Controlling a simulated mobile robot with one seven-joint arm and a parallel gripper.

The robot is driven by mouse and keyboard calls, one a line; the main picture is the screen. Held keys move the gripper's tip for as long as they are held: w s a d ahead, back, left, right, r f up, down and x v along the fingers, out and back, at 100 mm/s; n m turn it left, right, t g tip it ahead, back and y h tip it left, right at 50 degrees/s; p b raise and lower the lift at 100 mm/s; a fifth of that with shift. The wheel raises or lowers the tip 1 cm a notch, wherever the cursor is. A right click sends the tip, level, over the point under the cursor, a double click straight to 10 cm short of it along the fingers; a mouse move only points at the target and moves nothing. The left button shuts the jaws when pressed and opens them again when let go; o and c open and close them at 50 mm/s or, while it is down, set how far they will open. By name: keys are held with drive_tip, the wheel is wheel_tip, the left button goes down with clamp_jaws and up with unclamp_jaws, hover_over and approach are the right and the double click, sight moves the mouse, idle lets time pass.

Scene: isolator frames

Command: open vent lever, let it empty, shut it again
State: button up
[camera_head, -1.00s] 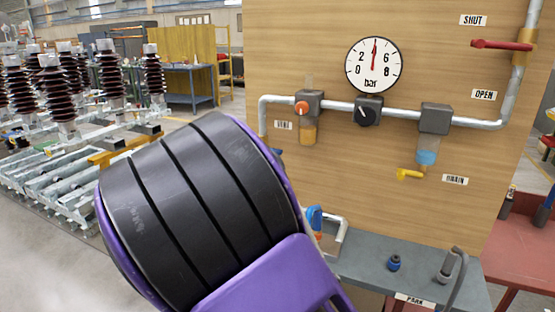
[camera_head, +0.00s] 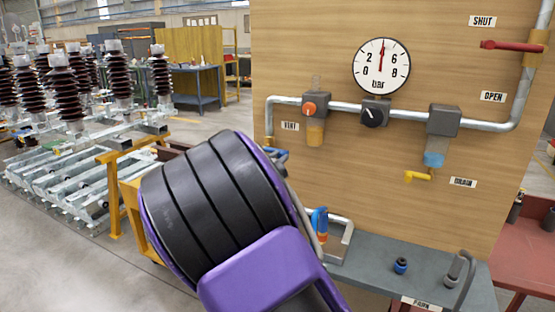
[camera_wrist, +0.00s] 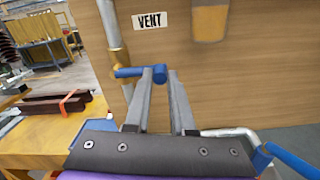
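The blue vent lever (camera_wrist: 130,72) sits on a brass valve (camera_wrist: 121,58) on the pipe beside the VENT label (camera_wrist: 149,21) in the wrist view. It lies about level, its end pointing right. My gripper (camera_wrist: 160,76) has its two grey fingers apart, with the lever's blue end at the gap between the tips. I cannot tell if they touch it. In the head view, my purple and black arm hides the gripper, and only a bit of the blue lever (camera_head: 277,154) shows below the VENT label (camera_head: 290,126). The gauge (camera_head: 381,66) needle points straight up, between 2 and 6.
A red lever (camera_head: 512,45) lies level near the SHUT label (camera_head: 482,21). A yellow drain lever (camera_head: 417,176) is at the right. A blue-handled part (camera_head: 320,222) stands by the grey shelf (camera_head: 375,262), and shows in the wrist view (camera_wrist: 290,160). A yellow bench (camera_wrist: 50,138) is left.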

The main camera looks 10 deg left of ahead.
clamp_jaws()
